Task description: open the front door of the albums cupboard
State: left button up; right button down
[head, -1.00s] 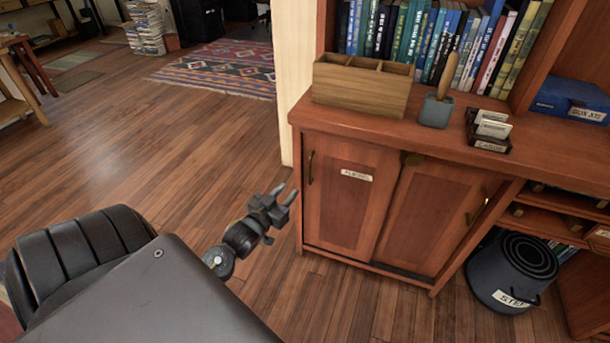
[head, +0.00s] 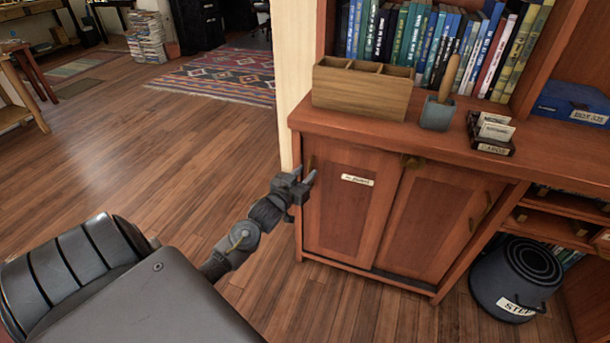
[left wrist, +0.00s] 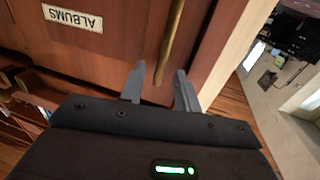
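The albums cupboard (head: 385,262) has two wooden doors, both looking shut. The left door (head: 335,225) carries a small white label (head: 357,180), which reads ALBUMS upside down in the left wrist view (left wrist: 72,18). Its upright brass handle (head: 310,165) is near the door's left edge. My right gripper is out of view.
The right door (head: 440,220) has its own handle (head: 487,203). A wooden box (head: 360,90), a grey pot (head: 437,113) and a card holder (head: 490,135) stand on the cupboard top. A dark step stool (head: 510,285) stands right of it. The floor in front is clear.

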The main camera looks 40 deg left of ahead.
pick_arm(q)
jog(key=shift+w, duration=0.25)
grip_shut()
